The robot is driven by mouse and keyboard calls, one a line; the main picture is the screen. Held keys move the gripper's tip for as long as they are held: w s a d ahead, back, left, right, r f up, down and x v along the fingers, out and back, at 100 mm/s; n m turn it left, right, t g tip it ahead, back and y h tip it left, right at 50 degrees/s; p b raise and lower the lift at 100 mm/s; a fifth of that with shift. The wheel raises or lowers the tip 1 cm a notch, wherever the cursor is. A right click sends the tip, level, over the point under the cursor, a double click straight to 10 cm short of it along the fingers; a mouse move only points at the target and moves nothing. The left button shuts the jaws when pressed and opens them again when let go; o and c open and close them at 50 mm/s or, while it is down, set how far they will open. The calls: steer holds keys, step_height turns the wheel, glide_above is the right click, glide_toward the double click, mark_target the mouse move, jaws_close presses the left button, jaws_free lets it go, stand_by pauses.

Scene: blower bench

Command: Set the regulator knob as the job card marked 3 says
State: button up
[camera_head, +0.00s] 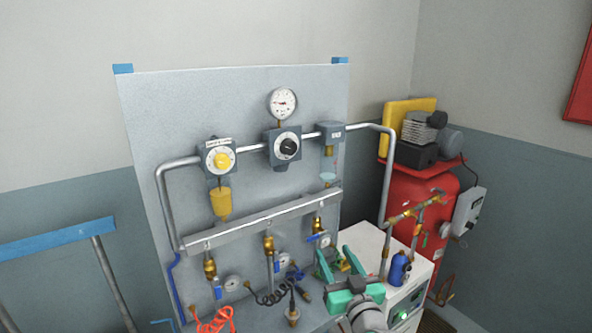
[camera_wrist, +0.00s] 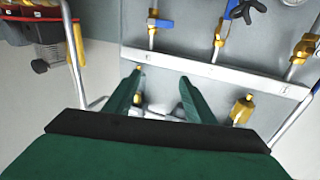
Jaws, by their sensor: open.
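A black knob (camera_head: 289,147) on a white dial sits on a dark block under the round gauge (camera_head: 283,104) on the grey panel, in the head view. A yellow knob (camera_head: 222,160) on a similar dial is to its left, above an amber bowl. The dial markings and knob settings are too small to read. No job card marked 3 shows in either view. My gripper (camera_head: 336,256) has green fingers, open and empty, below and right of both knobs. In the wrist view my gripper (camera_wrist: 157,92) is open before the panel, with neither knob visible between its fingers.
A metal rail (camera_head: 265,222) crosses the panel below the knobs, with brass fittings (camera_head: 269,243) and blue-handled valves hanging beneath. Pipework runs along both sides of the panel. A red tank (camera_head: 425,200) with a compressor and a white cabinet (camera_head: 362,238) stand at right.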

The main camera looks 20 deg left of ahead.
step_height(320, 180, up, 12)
steer(key=w+a+n+g+y, duration=0.2)
steer(key=n+y, duration=0.1)
steer(key=n, duration=0.1)
steer(key=n+g+y, duration=0.1)
steer(key=n+g, duration=0.2)
steer(key=n, duration=0.2)
glide_toward(291, 150)
steer(key=x, duration=0.6)
steer(key=shift+w, duration=0.3)
steer(key=shift+w+a, duration=0.3)
steer(key=shift+w, duration=0.15)
steer(key=shift+a, duration=0.6)
steer(key=shift+d, duration=0.15)
steer(key=c, duration=1)
